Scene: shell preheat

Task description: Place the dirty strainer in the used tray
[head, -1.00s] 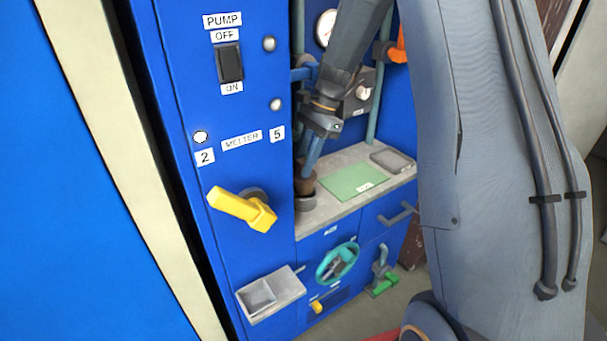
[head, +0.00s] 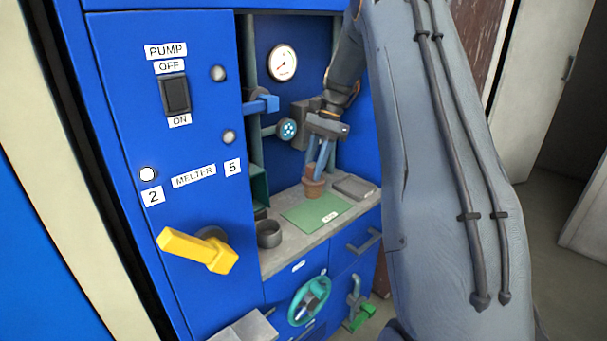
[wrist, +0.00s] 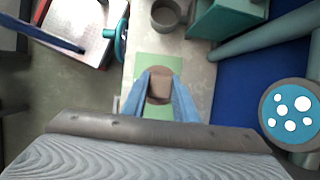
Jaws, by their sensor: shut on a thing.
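My gripper (head: 318,172) is shut on a brown cup-shaped piece (head: 313,187), which looks like the dirty strainer. It is upright between the blue fingers, over the counter near the far edge of the green mat. In the wrist view the brown piece (wrist: 160,85) sits between the fingertips, with the green mat (wrist: 150,62) behind it. A shallow grey tray (head: 358,188), perhaps the used tray, lies on the counter just right of the held piece. I cannot read its label. The gap beneath the piece is unclear.
A dark grey cup (head: 268,233) stands left of the green mat (head: 300,216). A pipe end with a blue, white-dotted disc (head: 288,130) sticks out left of my gripper. A yellow lever (head: 200,250) and teal handwheel (head: 309,301) project in front.

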